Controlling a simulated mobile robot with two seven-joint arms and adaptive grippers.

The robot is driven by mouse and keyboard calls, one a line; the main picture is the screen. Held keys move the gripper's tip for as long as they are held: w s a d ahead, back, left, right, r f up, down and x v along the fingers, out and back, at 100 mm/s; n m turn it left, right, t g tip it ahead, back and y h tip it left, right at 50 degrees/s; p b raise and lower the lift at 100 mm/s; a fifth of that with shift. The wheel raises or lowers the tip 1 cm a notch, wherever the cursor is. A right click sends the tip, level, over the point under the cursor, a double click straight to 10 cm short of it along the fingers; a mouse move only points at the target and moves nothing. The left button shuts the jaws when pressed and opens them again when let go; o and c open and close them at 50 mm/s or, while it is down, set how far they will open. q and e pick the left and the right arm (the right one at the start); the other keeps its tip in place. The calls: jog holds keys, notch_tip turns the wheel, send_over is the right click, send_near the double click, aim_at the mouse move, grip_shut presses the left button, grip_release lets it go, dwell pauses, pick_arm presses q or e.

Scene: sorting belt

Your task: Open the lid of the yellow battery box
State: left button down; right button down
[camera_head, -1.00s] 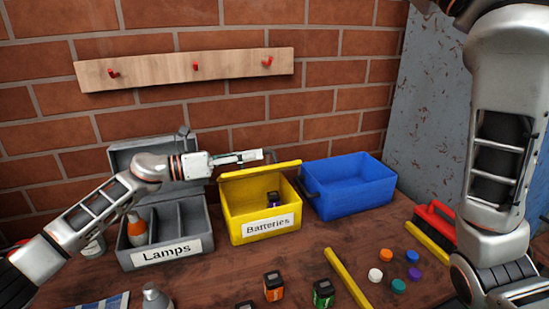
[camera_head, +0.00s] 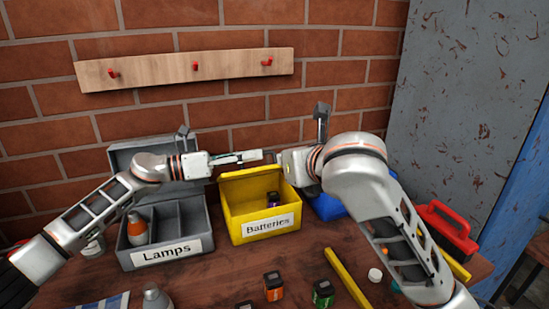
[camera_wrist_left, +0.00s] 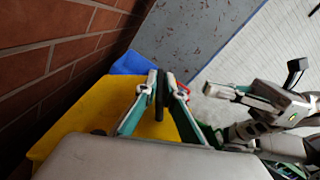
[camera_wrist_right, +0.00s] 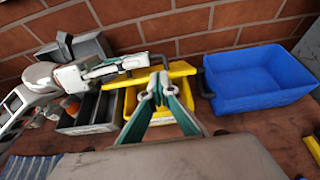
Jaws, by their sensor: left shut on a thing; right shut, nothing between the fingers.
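The yellow battery box (camera_head: 263,223), labelled Batteries, stands on the table with its yellow lid (camera_head: 250,181) raised at the back. A dark purple-topped battery (camera_head: 273,201) shows inside. My left gripper (camera_head: 266,156) is at the lid's upper edge, shut on the dark lid handle, which shows between its fingers in the left wrist view (camera_wrist_left: 159,97). My right gripper (camera_wrist_right: 163,82) is shut and empty.
The grey Lamps box (camera_head: 168,252) stands left with its lid up. The blue box (camera_head: 328,207) at right is mostly hidden by my right arm. A yellow bar (camera_head: 346,277), batteries (camera_head: 323,293) and a red-handled brush (camera_head: 446,227) lie in front and right.

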aim_at(271, 152)
jog(key=x, duration=0.8)
jog(key=shift+w+a+r, duration=0.15)
jog(key=shift+w+r, duration=0.35)
jog(key=shift+w, duration=0.25)
pick_arm(q)
jog(key=shift+s+d, duration=0.1)
jog(key=c, duration=2.3)
grip_release()
jog(key=shift+c, duration=0.2)
jog(key=shift+o, duration=0.9)
pick_arm(e)
jog(key=shift+a+f, duration=0.1)
